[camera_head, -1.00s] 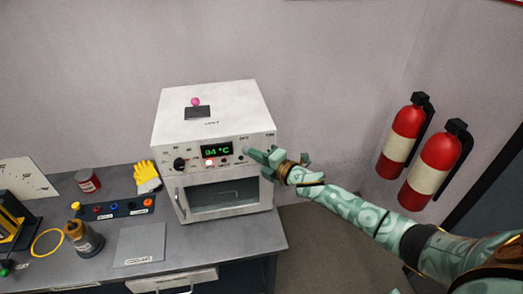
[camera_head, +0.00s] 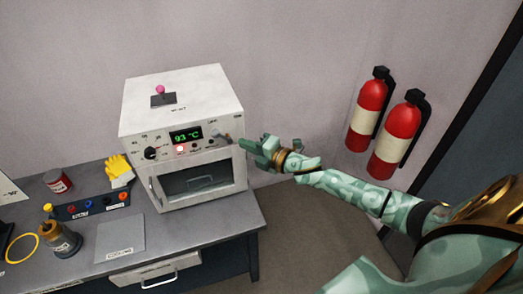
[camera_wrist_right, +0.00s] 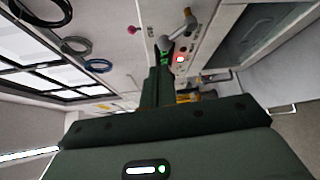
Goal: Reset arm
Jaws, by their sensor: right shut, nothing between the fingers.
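My right arm reaches in from the lower right in the head view. Its gripper (camera_head: 250,148) is shut and empty, just to the right of the white oven's control panel, with a small gap. The white oven (camera_head: 182,90) stands on the grey bench; its display (camera_head: 187,135) reads 93 °C, a red light glows below it and its door is closed. In the right wrist view the shut fingers (camera_wrist_right: 158,82) point toward the oven panel (camera_wrist_right: 195,40), with a grey lever (camera_wrist_right: 180,28) near their tips. My left gripper does not show.
The bench (camera_head: 190,232) carries a yellow glove (camera_head: 119,169), a button box (camera_head: 88,206), a red can (camera_head: 58,181), a brown-capped bottle (camera_head: 60,238) and a grey plate (camera_head: 120,237). Two fire extinguishers (camera_head: 368,115) (camera_head: 396,138) hang on the wall at right. The floor right of the bench is clear.

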